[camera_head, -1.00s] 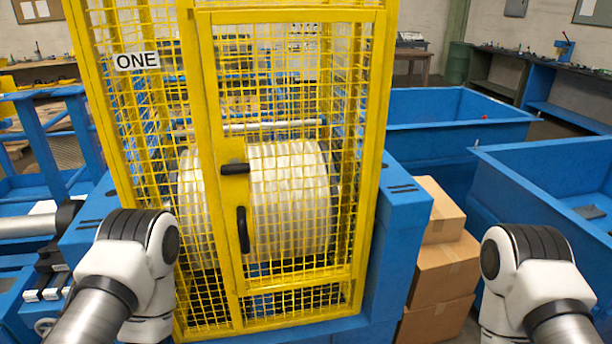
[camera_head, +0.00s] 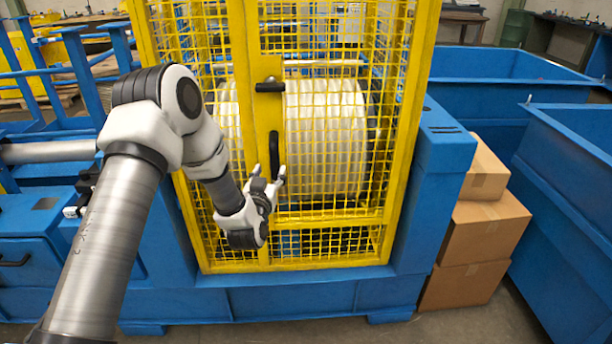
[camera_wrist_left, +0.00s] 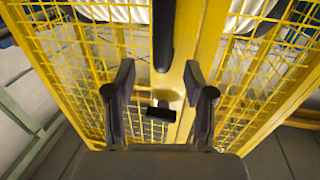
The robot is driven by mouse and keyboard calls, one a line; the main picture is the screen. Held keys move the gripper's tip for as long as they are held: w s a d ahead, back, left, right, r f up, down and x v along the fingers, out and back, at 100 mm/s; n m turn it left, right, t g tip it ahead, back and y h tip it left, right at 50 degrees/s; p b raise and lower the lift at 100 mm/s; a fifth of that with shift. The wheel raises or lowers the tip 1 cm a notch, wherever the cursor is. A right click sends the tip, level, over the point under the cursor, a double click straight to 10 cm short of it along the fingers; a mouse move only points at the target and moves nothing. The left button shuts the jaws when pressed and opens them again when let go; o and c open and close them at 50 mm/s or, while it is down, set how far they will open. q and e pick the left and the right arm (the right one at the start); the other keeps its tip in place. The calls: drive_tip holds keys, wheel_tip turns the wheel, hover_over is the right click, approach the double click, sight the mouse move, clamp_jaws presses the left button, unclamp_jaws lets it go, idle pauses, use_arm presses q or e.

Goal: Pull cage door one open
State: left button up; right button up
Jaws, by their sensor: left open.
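The yellow mesh cage door (camera_head: 330,219) is shut in its frame on the cage front. A black upright handle (camera_head: 274,154) is on its left upright, below a black latch (camera_head: 269,86). My left gripper (camera_head: 269,170) is open and empty, its fingers pointing up at the handle's lower end. In the left wrist view, the open fingers (camera_wrist_left: 160,78) stand either side of the yellow upright, with the black handle (camera_wrist_left: 164,35) above, between and beyond them. I cannot tell whether they touch anything. My right gripper is out of view.
A white ribbed drum (camera_head: 325,125) is behind the mesh. The blue machine base (camera_head: 300,298) runs below the cage. Cardboard boxes (camera_head: 484,235) are stacked at its right, beside blue bins (camera_head: 575,165). Floor shows at the bottom right.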

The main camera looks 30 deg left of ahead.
sight(273, 159)
use_arm(q)
drive_tip(key=p+x, duration=0.1)
drive_tip(key=x, duration=0.6)
drive_tip(key=shift+w+a+r+p, duration=0.2)
drive_tip(key=shift+p, duration=0.15)
drive_tip(key=shift+w+a+f, duration=0.15)
drive_tip(key=shift+w+a, duration=0.05)
drive_tip(key=shift+w, duration=0.05)
drive_tip(key=shift+s+d, duration=0.1)
clamp_jaws()
